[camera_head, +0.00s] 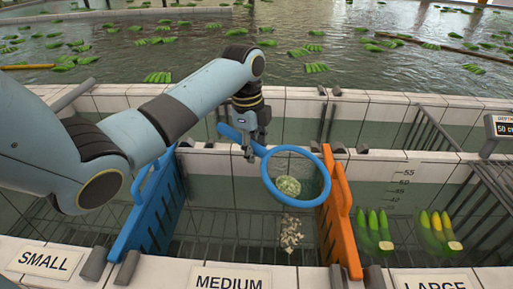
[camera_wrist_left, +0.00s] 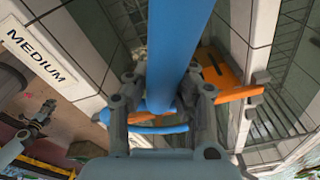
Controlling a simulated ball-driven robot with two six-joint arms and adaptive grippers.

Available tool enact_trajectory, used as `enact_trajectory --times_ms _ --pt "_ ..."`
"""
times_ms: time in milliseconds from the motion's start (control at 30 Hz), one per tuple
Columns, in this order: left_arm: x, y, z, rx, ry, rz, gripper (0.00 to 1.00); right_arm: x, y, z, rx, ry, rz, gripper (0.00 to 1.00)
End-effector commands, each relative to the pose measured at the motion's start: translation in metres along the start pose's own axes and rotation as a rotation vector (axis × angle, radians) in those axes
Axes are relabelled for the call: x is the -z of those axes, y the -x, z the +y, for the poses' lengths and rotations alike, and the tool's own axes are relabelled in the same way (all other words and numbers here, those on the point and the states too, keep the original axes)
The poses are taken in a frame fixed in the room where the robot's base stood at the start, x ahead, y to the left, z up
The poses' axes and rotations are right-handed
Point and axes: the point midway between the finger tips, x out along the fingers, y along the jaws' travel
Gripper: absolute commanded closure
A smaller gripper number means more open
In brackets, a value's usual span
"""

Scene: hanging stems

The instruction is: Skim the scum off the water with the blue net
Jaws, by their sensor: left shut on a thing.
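The blue net (camera_head: 298,206) is a round hoop with fine mesh, held tilted above the middle compartment. My left gripper (camera_head: 250,143) is shut on its handle; the handle also shows large between the fingers in the left wrist view (camera_wrist_left: 178,50). A pale green-white clump (camera_head: 288,186) shows inside the hoop; I cannot tell if it lies in the mesh or behind it. A patch of pale bits (camera_head: 291,233), likely scum, shows just below the hoop in the compartment. The water (camera_head: 225,222) there is clear over a wire rack. My right gripper is not seen.
A blue slotted divider (camera_head: 150,212) bounds the compartment on the left. An orange divider (camera_head: 340,215) stands on the right, close to the hoop. Bananas (camera_head: 375,232) are in the right compartment. Tiled walls and a MEDIUM sign (camera_head: 232,281) edge the front. Banana bunches float in the pool behind.

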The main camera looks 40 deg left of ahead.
Motion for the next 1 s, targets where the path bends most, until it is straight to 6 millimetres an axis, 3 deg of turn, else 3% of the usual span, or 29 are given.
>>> enact_trajectory --times_ms 467,1000 --pt "-0.004 -0.049 0.003 -0.003 0.001 0.0 1.0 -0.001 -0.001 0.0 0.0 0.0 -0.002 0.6" --pt "-0.008 -0.11 0.003 0.0 0.0 0.0 1.0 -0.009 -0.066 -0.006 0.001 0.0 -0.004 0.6"
